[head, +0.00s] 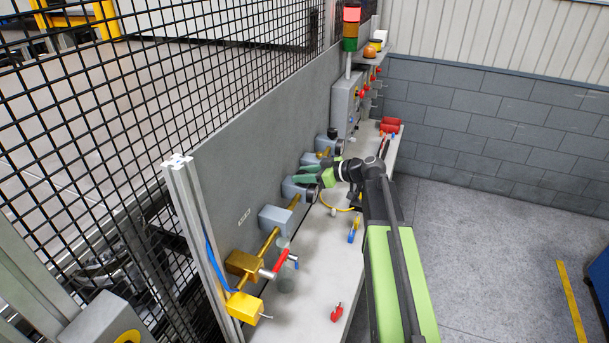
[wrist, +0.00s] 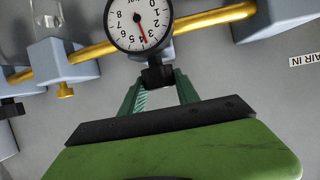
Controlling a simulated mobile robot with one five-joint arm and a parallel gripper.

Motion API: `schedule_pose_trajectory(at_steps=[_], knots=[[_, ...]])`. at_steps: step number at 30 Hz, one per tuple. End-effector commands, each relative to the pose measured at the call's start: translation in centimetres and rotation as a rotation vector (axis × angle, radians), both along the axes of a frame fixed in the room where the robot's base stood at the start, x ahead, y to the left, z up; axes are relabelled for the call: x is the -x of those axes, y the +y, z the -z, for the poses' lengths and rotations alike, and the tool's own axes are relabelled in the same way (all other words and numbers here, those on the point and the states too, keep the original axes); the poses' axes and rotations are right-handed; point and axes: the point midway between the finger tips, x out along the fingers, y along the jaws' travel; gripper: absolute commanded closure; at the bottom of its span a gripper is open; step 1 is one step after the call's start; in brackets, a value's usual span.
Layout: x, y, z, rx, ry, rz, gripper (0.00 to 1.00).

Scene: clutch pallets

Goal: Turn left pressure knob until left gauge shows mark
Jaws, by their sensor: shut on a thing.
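My gripper (head: 311,178) reaches the left pressure regulator (head: 292,188) on the grey panel. In the wrist view its two green fingers (wrist: 159,88) are shut on the black left pressure knob (wrist: 158,74), one on each side. The left gauge (wrist: 139,21), a round white dial with black figures, sits just above the knob in that view, cut by the top edge. Its red needle points down, near the 4. I cannot make out a separate mark on the dial. In the head view the knob is hidden by my gripper.
A brass pipe (wrist: 95,52) links the grey blocks. A red-handled valve (head: 281,259) and yellow blocks (head: 244,305) stand nearer on the line. The bench (head: 318,262) holds a blue-yellow item (head: 354,230) and a red one (head: 337,312).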

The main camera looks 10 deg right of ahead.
Motion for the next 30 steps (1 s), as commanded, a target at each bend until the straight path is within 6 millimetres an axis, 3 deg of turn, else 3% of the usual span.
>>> schedule_pose_trajectory(at_steps=[4, 30], knots=[[0.67, 0.34, 0.1, 0.003, 0.001, 0.13, 1.0], [0.2, 0.58, 0.01, 0.004, -0.002, 0.88, 1.0]])
